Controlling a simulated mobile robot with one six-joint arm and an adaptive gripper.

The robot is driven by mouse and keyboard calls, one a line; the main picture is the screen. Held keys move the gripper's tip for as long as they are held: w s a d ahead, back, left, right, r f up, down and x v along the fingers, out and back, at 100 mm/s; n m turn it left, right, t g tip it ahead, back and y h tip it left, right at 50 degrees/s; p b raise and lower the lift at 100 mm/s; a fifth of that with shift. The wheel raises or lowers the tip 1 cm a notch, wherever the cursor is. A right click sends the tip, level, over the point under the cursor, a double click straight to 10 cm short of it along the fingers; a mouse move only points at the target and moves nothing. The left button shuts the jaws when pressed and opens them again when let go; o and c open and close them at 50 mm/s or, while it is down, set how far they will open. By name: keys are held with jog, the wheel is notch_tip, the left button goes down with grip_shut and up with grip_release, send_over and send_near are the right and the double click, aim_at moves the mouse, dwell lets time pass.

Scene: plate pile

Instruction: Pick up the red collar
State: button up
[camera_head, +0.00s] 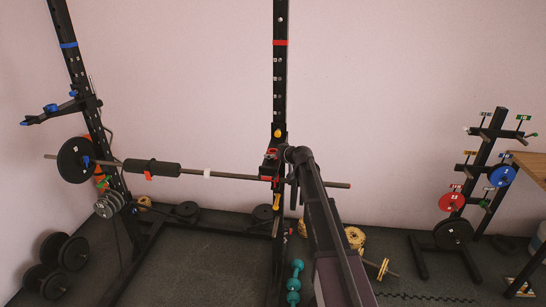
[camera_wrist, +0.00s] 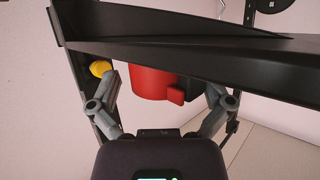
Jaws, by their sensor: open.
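A red collar (camera_wrist: 148,82), a short cylinder with a small red tab, sits between the two fingers of my gripper (camera_wrist: 162,88) in the wrist view. A black rack arm (camera_wrist: 190,50) crosses in front and hides the collar's upper part and perhaps the fingertips. The fingers are open, with gaps on both sides. In the head view, red shows at the middle upright, likely the red collar (camera_head: 271,153). My gripper (camera_head: 290,153) is just right of it, seen from behind and partly hidden by my arm.
A yellow knob (camera_wrist: 101,69) is close to the left finger. The black upright (camera_head: 280,80) and the barbell (camera_head: 230,175) are close to my gripper. A plate tree (camera_head: 483,160) stands at the right, and dumbbells (camera_head: 65,252) lie at the left.

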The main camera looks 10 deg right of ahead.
dwell(0.4)
jog(key=c, duration=1)
jog(key=shift+o, duration=0.2)
jog(key=shift+r, duration=0.15)
notch_tip(320, 180, up, 3)
jog(key=p, duration=0.3)
jog(key=shift+r, duration=0.15)
jog(key=s+d+r+p, duration=0.1)
jog(key=s+d+p, duration=0.1)
jog(key=s+d, duration=0.7)
jog(key=s, duration=0.4)
jog(key=shift+s+r, duration=0.15)
jog(key=shift+r, duration=0.1)
jog(key=shift+a, duration=0.1)
